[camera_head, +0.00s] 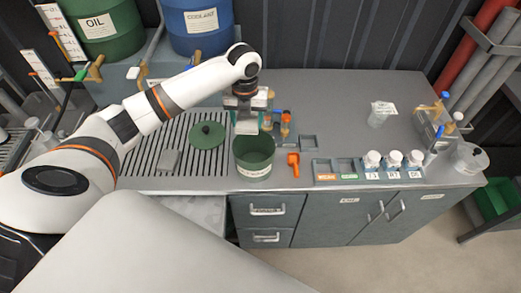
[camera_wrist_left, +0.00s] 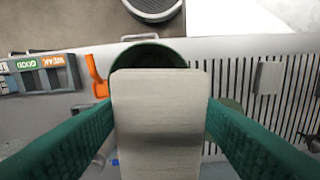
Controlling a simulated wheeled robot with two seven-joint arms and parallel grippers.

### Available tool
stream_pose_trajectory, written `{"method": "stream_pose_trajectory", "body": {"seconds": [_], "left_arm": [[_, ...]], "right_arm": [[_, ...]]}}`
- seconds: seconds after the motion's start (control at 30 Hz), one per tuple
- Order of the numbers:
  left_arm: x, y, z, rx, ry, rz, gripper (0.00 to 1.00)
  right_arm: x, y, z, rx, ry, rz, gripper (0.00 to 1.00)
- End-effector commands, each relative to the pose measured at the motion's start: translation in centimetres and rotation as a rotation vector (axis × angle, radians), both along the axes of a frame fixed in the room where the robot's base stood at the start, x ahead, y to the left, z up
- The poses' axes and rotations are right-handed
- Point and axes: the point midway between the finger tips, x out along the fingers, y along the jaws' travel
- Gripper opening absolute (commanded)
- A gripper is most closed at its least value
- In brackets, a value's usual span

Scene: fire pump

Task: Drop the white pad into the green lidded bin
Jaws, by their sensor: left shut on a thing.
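My left gripper (camera_head: 247,104) is shut on the white pad (camera_head: 246,124) and holds it up in the air. In the left wrist view the pad (camera_wrist_left: 158,125) hangs between the two green fingers and hides much of what lies behind it. The green bin (camera_head: 254,165) stands open on the counter, just below the pad in the head view. Its rim (camera_wrist_left: 148,47) shows past the pad's far end in the left wrist view. The green lid (camera_head: 207,135) with a dark knob lies on the slatted drain area left of the bin. My right gripper is not in view.
An orange scoop-like tool (camera_head: 294,162) lies right of the bin. A two-part tray (camera_head: 336,170) and several white-capped jars (camera_head: 394,160) stand further right. A small grey block (camera_head: 169,160) lies on the slats. The counter behind the jars is mostly clear.

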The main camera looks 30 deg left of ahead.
Motion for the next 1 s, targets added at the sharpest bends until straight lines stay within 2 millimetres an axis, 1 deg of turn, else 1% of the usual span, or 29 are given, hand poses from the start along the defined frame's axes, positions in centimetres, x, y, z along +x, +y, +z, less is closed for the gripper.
{"method": "stream_pose_trajectory", "body": {"seconds": [0.03, 0.13, 0.3, 0.5, 0.73, 0.77, 0.8, 0.9, 1.0], "left_arm": [[-0.1, -0.1, -0.7, -0.001, 0.002, -0.001, 0.41], [-0.1, -0.1, -2.0, -0.001, 0.003, 0.000, 0.41], [0.0, -0.1, -3.6, -0.003, 0.001, 0.000, 0.41], [0.0, -0.1, -4.4, -0.001, 0.000, -0.001, 0.41], [0.0, -0.1, -4.4, -0.001, 0.000, -0.001, 0.41], [0.0, -0.1, -4.4, -0.001, 0.000, -0.001, 0.62], [0.0, -0.1, -4.4, -0.001, 0.000, -0.001, 0.69], [0.0, -0.1, -4.4, -0.001, 0.000, -0.001, 0.84], [0.0, -0.1, -4.4, -0.001, 0.000, -0.001, 0.84]], "right_arm": [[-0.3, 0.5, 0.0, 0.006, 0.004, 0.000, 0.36], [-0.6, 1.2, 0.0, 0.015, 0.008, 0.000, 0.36], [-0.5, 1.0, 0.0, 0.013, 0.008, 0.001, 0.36], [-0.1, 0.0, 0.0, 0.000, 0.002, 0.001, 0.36], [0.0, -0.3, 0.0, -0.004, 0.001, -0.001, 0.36], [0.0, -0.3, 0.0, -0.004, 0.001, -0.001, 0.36], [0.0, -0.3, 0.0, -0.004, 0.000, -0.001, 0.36], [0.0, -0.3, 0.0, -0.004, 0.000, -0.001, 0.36], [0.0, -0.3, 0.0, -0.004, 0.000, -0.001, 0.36]]}}
